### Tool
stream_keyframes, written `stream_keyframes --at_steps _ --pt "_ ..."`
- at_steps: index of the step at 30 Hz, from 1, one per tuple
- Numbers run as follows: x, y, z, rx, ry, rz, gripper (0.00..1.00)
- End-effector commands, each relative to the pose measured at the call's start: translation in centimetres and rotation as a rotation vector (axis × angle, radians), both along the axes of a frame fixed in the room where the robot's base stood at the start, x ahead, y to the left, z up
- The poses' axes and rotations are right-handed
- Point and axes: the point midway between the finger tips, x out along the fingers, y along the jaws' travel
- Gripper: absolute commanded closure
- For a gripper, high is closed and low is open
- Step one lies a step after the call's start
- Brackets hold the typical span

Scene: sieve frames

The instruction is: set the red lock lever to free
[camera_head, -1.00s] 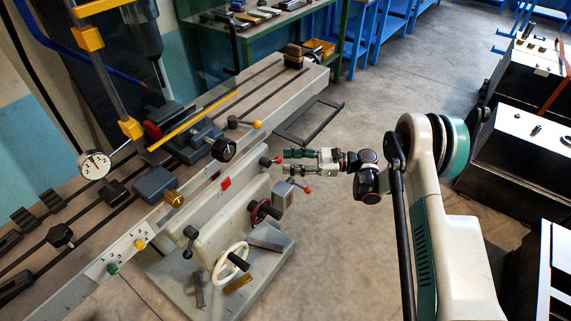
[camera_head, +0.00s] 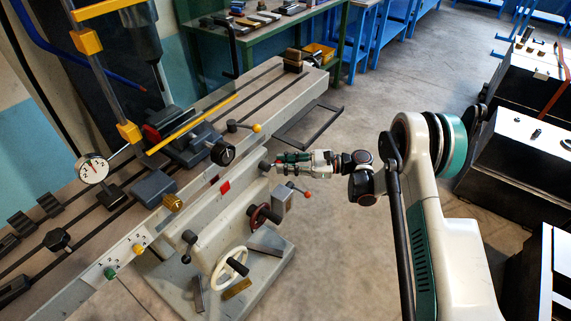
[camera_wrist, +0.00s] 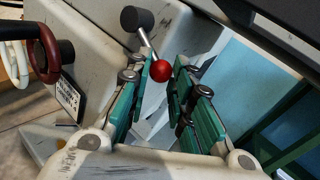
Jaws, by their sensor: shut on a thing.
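The red lock lever has a dark grey hub (camera_wrist: 137,18), a thin metal rod and a red ball (camera_wrist: 159,70) in the wrist view. The ball sits between the fingertips of my gripper (camera_wrist: 163,78). In the head view, my gripper (camera_head: 281,161) is at the side of the machine's table, shut on the lever's ball end. The lever's dark hub (camera_head: 264,165) shows just left of the fingertips, and the fingers hide the ball there.
A second lever with an orange-red ball (camera_head: 307,194) stands just below my gripper. A dark red handwheel (camera_head: 264,215) and a white handwheel (camera_head: 230,265) are on the machine front. A yellow-knobbed lever (camera_head: 256,128) is above. Open floor (camera_head: 340,260) lies to the right.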

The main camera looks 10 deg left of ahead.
Motion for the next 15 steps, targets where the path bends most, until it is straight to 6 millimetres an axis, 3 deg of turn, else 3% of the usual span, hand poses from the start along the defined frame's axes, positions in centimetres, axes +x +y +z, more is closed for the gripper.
stream_keyframes --at_steps 6,15 --pt "0.1 0.1 1.6 -0.069 -0.161 -0.002 1.0" --pt "0.2 0.0 1.7 -0.084 -0.201 -0.002 1.0"
